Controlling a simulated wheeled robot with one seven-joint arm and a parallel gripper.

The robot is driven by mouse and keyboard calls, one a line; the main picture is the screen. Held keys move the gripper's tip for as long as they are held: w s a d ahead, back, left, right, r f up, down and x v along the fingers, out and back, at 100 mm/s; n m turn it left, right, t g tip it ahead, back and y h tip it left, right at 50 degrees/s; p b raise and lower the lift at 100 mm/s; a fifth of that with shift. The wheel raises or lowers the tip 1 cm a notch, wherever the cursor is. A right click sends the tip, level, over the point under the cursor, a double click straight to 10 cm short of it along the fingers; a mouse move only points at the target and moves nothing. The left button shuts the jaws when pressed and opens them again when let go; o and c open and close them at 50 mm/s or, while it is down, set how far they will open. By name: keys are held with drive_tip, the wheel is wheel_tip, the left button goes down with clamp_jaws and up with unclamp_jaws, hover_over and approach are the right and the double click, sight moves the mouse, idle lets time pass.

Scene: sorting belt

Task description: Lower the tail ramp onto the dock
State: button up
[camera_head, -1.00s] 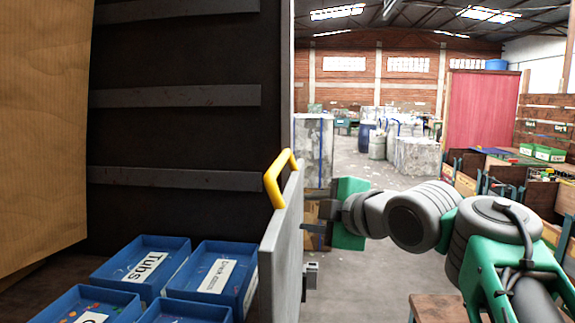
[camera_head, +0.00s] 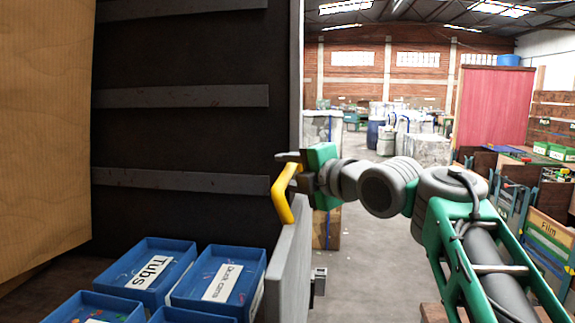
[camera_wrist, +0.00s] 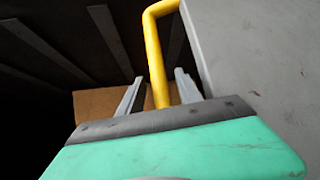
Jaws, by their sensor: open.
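The tail ramp (camera_head: 287,270) is a grey panel standing upright at the open end of the truck body, with a yellow handle (camera_head: 282,196) at its top edge. In the wrist view the ramp (camera_wrist: 265,60) fills the right side. My gripper (camera_head: 286,160) is at the handle's upper end, its jaws open. In the wrist view the yellow handle (camera_wrist: 154,50) runs between the two spread fingers of my gripper (camera_wrist: 158,88). I cannot tell whether a finger touches it. The dock surface cannot be made out.
Blue labelled trays (camera_head: 218,286) sit inside the dark truck body, left of the ramp. A large cardboard box (camera_head: 45,120) stands at far left. A small latch (camera_head: 319,281) is on the ramp's right side. Sorting bins (camera_head: 550,240) line the right. Open floor (camera_head: 385,230) lies between.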

drive_tip(key=shift+w+a, duration=0.1)
drive_tip(key=shift+w, duration=0.05)
clamp_jaws()
idle(0.4)
drive_tip(key=shift+f, duration=0.1)
idle(0.9)
